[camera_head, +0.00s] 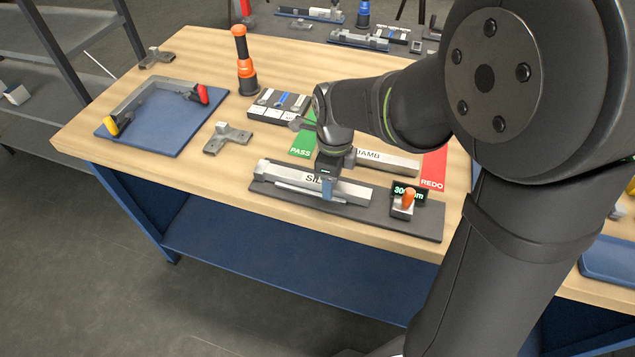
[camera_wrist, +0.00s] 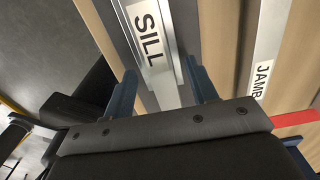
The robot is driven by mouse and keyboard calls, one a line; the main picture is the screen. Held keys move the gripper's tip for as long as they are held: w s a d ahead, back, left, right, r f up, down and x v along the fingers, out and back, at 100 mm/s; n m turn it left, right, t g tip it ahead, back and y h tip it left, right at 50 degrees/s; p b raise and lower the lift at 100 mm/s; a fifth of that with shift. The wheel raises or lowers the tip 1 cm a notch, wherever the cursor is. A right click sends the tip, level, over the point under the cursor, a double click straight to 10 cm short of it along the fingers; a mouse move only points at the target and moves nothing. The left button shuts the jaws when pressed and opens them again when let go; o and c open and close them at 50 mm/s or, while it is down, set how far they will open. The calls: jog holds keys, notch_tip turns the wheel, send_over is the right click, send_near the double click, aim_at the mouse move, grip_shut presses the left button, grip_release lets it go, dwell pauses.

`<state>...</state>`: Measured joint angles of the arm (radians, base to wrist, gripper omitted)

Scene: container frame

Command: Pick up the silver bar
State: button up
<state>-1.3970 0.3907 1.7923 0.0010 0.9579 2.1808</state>
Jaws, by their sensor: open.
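A silver bar (camera_head: 355,193) labelled SILL lies along a dark grey fixture plate (camera_head: 415,222) near the table's front edge. A second silver bar (camera_head: 398,163), labelled JAMB, lies behind on the table, partly hidden by my arm. It also shows at the right of the wrist view (camera_wrist: 268,50).
A small display reading about 300 (camera_head: 404,193) and an orange knob (camera_head: 409,197) stand on the plate's right end. A green PASS mat (camera_head: 302,148) and red REDO mat (camera_head: 434,170) flank the JAMB bar. A blue board with a metal frame (camera_head: 160,135) lies left.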

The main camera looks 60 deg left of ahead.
jog(key=shift+f, duration=0.3)
grip_shut()
jog(key=shift+r, duration=0.1)
